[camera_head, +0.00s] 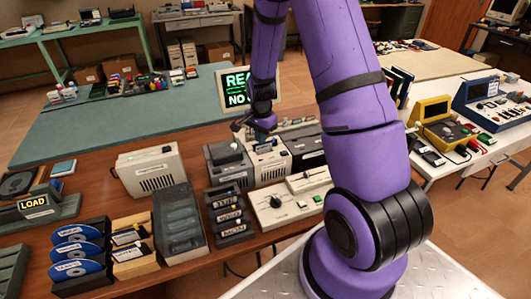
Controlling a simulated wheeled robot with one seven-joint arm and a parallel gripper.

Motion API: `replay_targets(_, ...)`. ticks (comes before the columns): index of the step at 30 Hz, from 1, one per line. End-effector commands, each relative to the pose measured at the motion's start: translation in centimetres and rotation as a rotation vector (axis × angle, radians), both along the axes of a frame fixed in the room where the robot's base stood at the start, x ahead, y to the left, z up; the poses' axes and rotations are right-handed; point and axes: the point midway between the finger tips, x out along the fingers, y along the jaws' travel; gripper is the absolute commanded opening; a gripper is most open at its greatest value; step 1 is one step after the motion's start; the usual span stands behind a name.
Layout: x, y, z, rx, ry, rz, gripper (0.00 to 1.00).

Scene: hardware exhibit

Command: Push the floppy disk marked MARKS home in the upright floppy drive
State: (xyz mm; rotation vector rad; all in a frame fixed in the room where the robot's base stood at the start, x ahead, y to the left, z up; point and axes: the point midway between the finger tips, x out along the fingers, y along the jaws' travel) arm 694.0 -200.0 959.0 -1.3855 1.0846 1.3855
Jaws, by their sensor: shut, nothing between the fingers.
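Upright drive units stand in a row at the middle of the brown bench: a dark grey one (229,173), a cream one (271,167) and another grey one (306,152). I cannot tell for sure which is the upright floppy drive of the task. A small pale-labelled piece (265,146) shows at the top of the cream unit; it may be a disk, but no MARKS lettering is readable. My gripper (248,127) is just above and behind these units, small and dark in the view. It is shut and empty. Whether it touches anything is unclear.
A cream box (150,170) stands left of the drives. In front are a grey bin (179,222), a rack of labelled cartridges (229,214) and a cream knob panel (275,206). A monitor (235,90) with green text stands behind. The teal mat (130,128) is largely clear.

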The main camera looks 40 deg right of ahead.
Motion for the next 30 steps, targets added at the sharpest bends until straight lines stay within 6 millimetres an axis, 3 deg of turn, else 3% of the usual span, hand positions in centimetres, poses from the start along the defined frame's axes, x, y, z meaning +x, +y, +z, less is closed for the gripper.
replay_targets(30, 0.0, 0.0, -1.3, 0.0, 0.001, 0.002, 0.0)
